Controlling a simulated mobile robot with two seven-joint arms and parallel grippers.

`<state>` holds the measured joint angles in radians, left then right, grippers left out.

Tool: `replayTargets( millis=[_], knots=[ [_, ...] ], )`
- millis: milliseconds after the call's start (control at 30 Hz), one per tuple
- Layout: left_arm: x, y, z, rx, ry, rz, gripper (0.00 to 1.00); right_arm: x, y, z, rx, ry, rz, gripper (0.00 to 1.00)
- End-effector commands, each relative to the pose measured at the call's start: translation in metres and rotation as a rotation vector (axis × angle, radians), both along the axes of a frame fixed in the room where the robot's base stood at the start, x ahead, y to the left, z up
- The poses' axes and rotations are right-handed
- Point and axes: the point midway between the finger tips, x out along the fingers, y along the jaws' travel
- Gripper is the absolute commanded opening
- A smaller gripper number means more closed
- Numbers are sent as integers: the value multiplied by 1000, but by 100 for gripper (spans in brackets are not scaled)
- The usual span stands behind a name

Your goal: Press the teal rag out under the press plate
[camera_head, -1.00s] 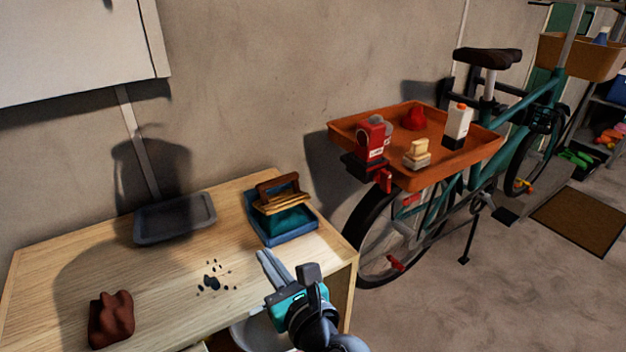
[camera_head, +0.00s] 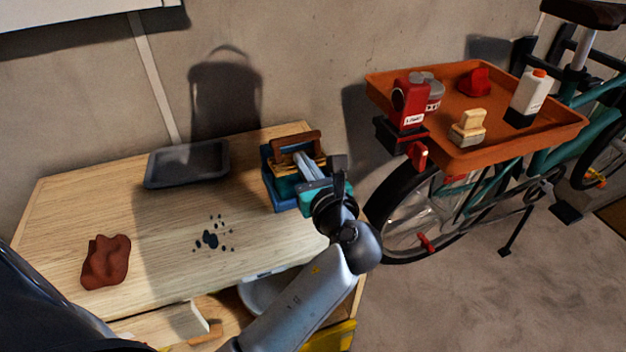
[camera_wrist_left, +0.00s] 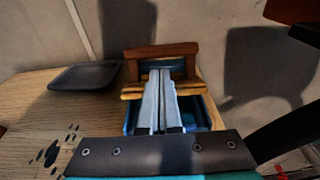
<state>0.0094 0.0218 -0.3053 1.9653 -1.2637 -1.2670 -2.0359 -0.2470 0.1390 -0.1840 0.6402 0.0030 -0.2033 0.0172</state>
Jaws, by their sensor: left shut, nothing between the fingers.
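The press plate (camera_head: 297,143), wooden with a brown arched handle, sits over a blue tray (camera_head: 270,190) at the right end of the workbench. The teal rag (camera_head: 287,187) shows as a strip under the plate in the head view, partly hidden by my gripper. My left gripper (camera_head: 302,160) is shut and empty, its fingertips at the front of the plate. In the left wrist view the shut fingers (camera_wrist_left: 160,72) reach up to the plate (camera_wrist_left: 188,89), just below the handle (camera_wrist_left: 160,50); I cannot tell whether they touch. My right gripper is not in view.
The workbench (camera_head: 150,230) holds a grey tray (camera_head: 188,165), dark spots (camera_head: 210,238) and a crumpled red-brown cloth (camera_head: 106,262). The bench's middle is mostly clear.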

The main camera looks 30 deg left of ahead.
Motion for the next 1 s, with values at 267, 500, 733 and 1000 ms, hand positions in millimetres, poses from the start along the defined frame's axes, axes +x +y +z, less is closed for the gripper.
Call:
replayTargets(
  millis=[267, 500, 733, 1000],
  knots=[
    [11, 13, -2, 1, 1, -1, 0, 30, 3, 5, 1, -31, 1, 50],
    [12, 14, -2, 0, 1, -2, 0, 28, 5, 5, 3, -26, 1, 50],
    [12, 14, -2, -1, 3, -2, 0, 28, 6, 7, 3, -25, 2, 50],
    [14, 15, 4, -22, 22, -2, 0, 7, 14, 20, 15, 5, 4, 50]
  ],
)
